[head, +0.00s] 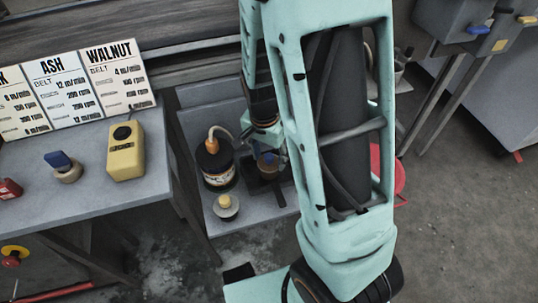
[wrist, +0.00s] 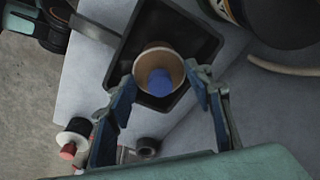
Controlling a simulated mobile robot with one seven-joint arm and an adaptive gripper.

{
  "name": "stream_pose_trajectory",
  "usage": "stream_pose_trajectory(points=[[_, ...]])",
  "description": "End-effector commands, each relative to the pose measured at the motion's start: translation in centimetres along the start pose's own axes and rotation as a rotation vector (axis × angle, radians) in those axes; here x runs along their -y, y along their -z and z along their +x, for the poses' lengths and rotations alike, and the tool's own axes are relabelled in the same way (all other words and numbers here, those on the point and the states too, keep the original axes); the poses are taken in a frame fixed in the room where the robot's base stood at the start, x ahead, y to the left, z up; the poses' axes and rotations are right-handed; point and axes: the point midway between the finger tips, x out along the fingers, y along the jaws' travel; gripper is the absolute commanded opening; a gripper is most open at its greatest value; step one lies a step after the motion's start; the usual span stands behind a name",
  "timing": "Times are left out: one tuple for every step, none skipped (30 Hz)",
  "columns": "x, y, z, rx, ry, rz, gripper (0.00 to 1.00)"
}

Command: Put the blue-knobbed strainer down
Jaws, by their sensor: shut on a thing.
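The blue-knobbed strainer (wrist: 148,62) is a tan round cup with a blue knob (wrist: 160,83), seen from above in the wrist view. My gripper (wrist: 160,74) is shut on it, with a blue-padded finger on each side. The strainer is over a black square tray (wrist: 118,72); I cannot tell whether it touches the tray floor. In the head view the strainer (head: 268,164) shows small beside my arm, above the dark tray (head: 267,196). My arm hides much of the gripper there.
A dark can (head: 217,180) with an orange-topped hose stands left of the tray. A yellow-knobbed strainer (head: 226,207) stands in front of it. The left table holds a yellow box (head: 125,155), a blue-topped item (head: 63,166) and sign cards (head: 68,88).

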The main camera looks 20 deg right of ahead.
Motion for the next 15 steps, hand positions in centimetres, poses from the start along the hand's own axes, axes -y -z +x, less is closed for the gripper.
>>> stream_pose_trajectory(points=[[-0.01, -0.04, 0.24, 0.0, 0.0, 0.0, 0.18], [-0.01, -0.03, 0.23, 0.0, 0.0, 0.0, 0.18], [0.0, -0.02, 0.17, 0.0, 0.0, 0.0, 0.18], [0.0, -0.02, 0.15, 0.0, 0.0, 0.0, 0.18], [-0.01, -0.03, 0.15, 0.0, 0.0, 0.0, 0.51], [-0.01, -0.02, 0.15, 0.0, 0.0, 0.0, 0.55], [-0.01, -0.02, 0.15, 0.0, 0.0, 0.0, 0.58], [-0.01, -0.02, 0.15, 0.0, 0.0, 0.0, 0.61], [0.0, -0.02, 0.14, 0.0, 0.0, 0.0, 0.65], [0.0, -0.02, 0.14, 0.0, 0.0, 0.0, 0.65], [0.0, -0.02, 0.14, 0.0, 0.0, 0.0, 0.65], [0.0, -0.02, 0.14, 0.0, 0.0, 0.0, 0.65], [0.0, -0.02, 0.14, 0.0, 0.0, 0.0, 0.65], [0.01, -0.01, 0.14, 0.0, 0.0, 0.0, 0.65], [0.0, -0.01, 0.14, 0.0, 0.0, 0.0, 0.65]])
